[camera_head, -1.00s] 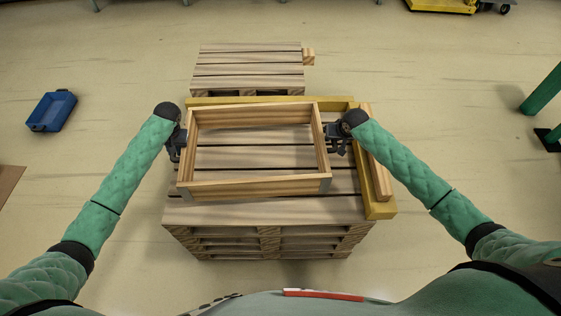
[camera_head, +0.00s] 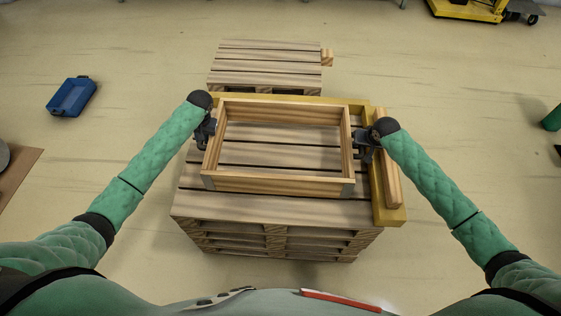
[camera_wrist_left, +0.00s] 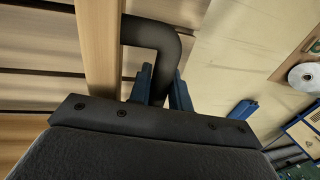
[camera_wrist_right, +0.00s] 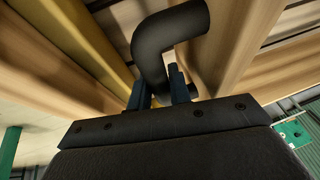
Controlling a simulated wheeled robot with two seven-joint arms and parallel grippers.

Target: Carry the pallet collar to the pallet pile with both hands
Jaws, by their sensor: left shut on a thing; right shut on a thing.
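The pallet collar (camera_head: 278,183) is a rectangular wooden frame with metal corners. In the head view it is over the top of the pallet pile (camera_head: 270,212); I cannot tell whether it touches the boards. My left gripper (camera_head: 208,130) is shut on the dark bent handle (camera_wrist_left: 160,45) on the collar's left side. My right gripper (camera_head: 365,143) is shut on the matching handle (camera_wrist_right: 165,45) on its right side. A yellow edge guide (camera_head: 388,205) runs along the pile's back and right sides. The collar lies inside it, with pile boards showing through its opening.
A wooden beam (camera_head: 388,160) lies along the right guide. Another, lower pallet stack (camera_head: 265,65) stands behind the pile. A blue bin (camera_head: 72,96) is on the floor at left, and a yellow cart (camera_head: 470,9) is at the back right. Floor on both sides is open.

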